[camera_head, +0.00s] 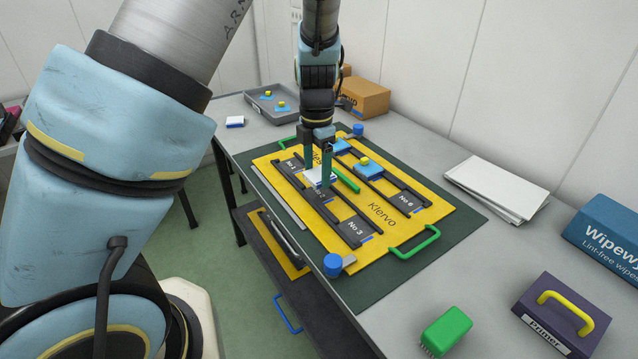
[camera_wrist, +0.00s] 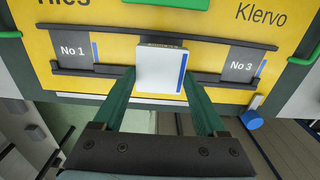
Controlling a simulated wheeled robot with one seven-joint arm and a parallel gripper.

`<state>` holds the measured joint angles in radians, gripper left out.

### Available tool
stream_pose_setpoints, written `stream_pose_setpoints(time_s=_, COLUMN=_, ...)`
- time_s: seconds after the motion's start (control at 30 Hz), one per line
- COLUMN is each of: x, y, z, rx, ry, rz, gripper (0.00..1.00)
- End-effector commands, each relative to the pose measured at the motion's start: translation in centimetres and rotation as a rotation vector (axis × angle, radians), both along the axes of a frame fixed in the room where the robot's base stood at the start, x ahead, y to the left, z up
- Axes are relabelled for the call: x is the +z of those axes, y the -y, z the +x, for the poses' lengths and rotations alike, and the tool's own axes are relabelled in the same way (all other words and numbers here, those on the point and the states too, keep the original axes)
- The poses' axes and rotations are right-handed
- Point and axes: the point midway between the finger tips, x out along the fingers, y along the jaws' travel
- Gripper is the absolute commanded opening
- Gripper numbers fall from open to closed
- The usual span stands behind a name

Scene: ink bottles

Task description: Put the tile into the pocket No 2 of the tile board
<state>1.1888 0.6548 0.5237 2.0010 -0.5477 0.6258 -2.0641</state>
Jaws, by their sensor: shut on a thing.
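A white tile (camera_head: 321,175) with a blue stripe is held between the green fingers of my gripper (camera_head: 315,180). In the wrist view the tile (camera_wrist: 160,70) has its blue stripe on the right, and my gripper (camera_wrist: 158,88) grips its two sides. The tile is over pocket No 2 of the yellow tile board (camera_head: 378,232), between pockets No 1 (camera_wrist: 74,50) and No 3 (camera_wrist: 242,66). It overlaps the near rail in the wrist view, so it appears above the pocket. The pocket floor is mostly hidden; pockets No 1 and No 3 look empty.
The far row holds items near pocket No 6 (camera_head: 407,200), one with a yellow-green top (camera_head: 364,160). Blue knobs (camera_head: 333,264) edge the board. A grey tray (camera_head: 262,104) and cardboard box (camera_head: 366,97) stand behind.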

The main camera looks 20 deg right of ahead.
Motion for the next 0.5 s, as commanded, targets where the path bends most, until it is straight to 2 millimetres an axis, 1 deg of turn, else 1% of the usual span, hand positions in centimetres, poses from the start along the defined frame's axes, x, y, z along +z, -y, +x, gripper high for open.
stream_pose_setpoints(time_s=0.17, x=-1.5, y=-0.1, z=0.0, rx=0.002, ry=-0.001, rz=0.001, gripper=0.13)
stream_pose_setpoints(time_s=0.33, x=-3.8, y=-0.1, z=0.0, rx=0.002, ry=-0.002, rz=0.002, gripper=0.13)
stream_pose_setpoints(time_s=0.5, x=-4.0, y=0.0, z=0.0, rx=0.000, ry=0.000, rz=-0.001, gripper=0.13)
